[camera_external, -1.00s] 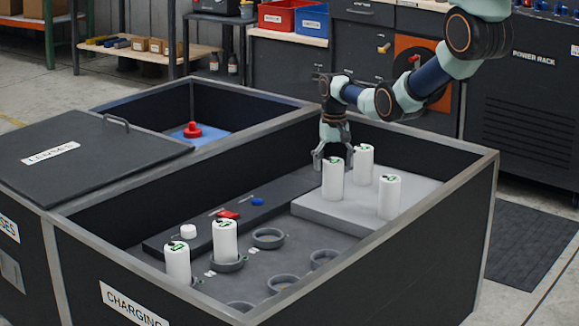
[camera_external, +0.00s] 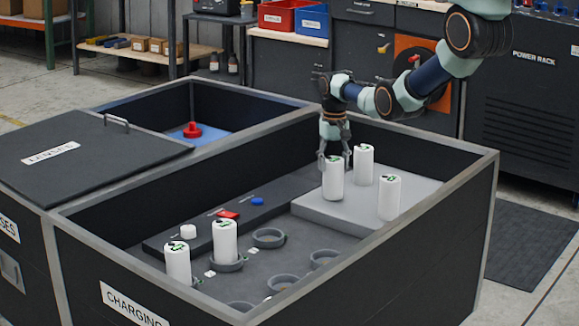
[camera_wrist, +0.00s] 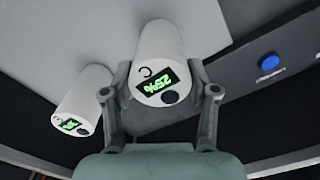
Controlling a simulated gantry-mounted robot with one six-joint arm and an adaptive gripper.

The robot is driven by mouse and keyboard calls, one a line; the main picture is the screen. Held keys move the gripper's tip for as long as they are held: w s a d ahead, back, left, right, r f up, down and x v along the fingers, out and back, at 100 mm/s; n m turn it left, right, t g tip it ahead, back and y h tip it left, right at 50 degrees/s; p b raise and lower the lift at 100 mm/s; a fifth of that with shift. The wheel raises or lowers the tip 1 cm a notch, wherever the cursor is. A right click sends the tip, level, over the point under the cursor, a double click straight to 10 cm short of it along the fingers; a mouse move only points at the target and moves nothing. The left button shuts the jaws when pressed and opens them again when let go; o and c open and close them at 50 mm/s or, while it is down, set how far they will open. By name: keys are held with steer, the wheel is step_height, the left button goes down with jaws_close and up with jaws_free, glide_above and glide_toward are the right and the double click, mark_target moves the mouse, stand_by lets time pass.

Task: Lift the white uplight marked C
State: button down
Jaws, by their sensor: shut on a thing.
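The white uplight marked C (camera_external: 333,182) is an upright white cylinder at the left front of the raised grey platform (camera_external: 349,217). In the wrist view the uplight (camera_wrist: 162,60) shows its letter and a green 25% display on top. My gripper (camera_external: 331,162) is around its upper part, and in the wrist view its fingers (camera_wrist: 160,78) press on both sides of it. My gripper is shut on it. The uplight appears to rest on the platform; its foot shows no clear gap.
Two more white uplights stand on the platform, one behind (camera_external: 363,166) and one to the right (camera_external: 389,198). Two others (camera_external: 178,264) (camera_external: 224,242) stand at the left among grey ring holders (camera_external: 268,237). The tote's dark walls (camera_external: 440,228) surround them. Several rings are empty.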

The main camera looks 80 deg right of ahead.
step_height(320, 180, up, 20)
steer(key=p, duration=0.8)
steer(key=shift+f+p, duration=0.15)
steer(key=shift+p, duration=0.2)
